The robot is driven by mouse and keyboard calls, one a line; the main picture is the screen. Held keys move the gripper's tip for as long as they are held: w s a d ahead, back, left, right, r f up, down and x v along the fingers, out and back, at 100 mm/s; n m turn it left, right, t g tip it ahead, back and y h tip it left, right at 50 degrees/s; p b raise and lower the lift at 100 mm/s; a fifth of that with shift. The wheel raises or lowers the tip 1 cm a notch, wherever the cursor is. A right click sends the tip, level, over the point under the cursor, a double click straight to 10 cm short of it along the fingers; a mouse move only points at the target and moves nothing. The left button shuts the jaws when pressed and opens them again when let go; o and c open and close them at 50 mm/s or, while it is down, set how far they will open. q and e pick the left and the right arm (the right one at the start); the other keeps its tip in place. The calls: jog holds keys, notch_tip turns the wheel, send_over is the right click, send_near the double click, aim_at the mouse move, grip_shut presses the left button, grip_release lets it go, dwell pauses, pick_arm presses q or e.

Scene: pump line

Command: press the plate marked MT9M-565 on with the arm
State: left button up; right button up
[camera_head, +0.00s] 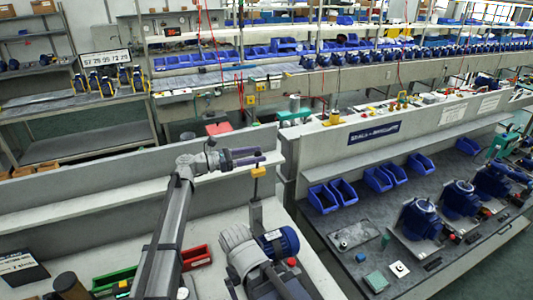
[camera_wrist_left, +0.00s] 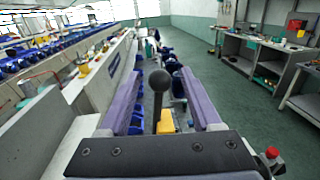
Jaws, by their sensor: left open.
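My left gripper (camera_head: 262,156) is open, its purple fingers pointing right above the near workbench. In the left wrist view, a black ball knob on a dark stalk (camera_wrist_left: 160,82) shows between its open fingers (camera_wrist_left: 160,75); I cannot tell whether they touch it. Below the fingers in the head view stands a grey upright with a yellow block (camera_head: 258,172); a yellow part also shows in the wrist view (camera_wrist_left: 167,122). I cannot read the marking MT9M-565 anywhere. My right gripper is not in view.
A shelf ledge (camera_head: 100,189) runs behind. The right bench holds blue bins (camera_head: 322,198) and blue pumps (camera_head: 420,218).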

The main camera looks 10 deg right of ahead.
pick_arm(q)
jog(key=shift+w+d, duration=0.2)
jog(key=shift+d, duration=1.9)
grip_shut()
